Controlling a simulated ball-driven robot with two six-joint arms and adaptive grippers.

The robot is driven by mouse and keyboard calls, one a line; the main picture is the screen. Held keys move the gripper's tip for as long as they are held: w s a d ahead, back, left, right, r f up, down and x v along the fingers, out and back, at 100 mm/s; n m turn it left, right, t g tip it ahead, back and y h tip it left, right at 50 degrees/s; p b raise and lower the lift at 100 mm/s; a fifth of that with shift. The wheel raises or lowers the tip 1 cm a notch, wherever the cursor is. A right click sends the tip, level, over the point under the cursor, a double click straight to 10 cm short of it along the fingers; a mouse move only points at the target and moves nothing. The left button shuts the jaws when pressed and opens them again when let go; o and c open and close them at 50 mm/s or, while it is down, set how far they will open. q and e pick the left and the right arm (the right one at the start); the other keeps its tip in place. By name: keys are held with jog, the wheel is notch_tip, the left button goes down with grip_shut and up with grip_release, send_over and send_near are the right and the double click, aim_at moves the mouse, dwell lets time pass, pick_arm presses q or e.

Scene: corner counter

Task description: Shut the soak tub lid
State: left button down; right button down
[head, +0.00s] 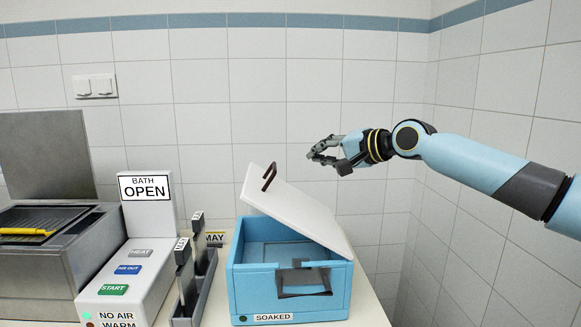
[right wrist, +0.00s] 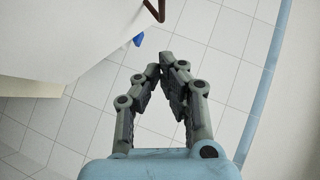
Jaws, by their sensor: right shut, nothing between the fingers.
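The soak tub is a blue box (head: 250,282) labelled SOAKED, at the centre right of the counter in the head view. Its white lid (head: 305,215) is raised and tilted, high at the left and low at the right, so the inside shows. A dark brown handle (head: 269,177) stands at the lid's high end. My right gripper (head: 322,154) is shut and empty, above and to the right of the handle, apart from the lid. In the right wrist view the shut fingers (right wrist: 164,72) are below the handle (right wrist: 153,10), with a white surface, likely the lid (right wrist: 60,40), at left.
A white panel (head: 115,290) with buttons and a BATH OPEN sign (head: 145,188) stands left of the tub. Small dark racks (head: 186,285) stand between them. A grey metal bath (head: 40,275) is at far left. Tiled walls close the back and right.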

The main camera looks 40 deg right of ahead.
jog(key=w+a+f, duration=0.1)
jog(key=w, duration=0.1)
jog(key=w+a+p, duration=0.1)
jog(key=w, duration=0.1)
jog(key=w+a+f+p, duration=0.1)
jog(key=w+a, duration=0.1)
jog(key=shift+f, duration=0.35)
jog(key=shift+w+f, duration=0.1)
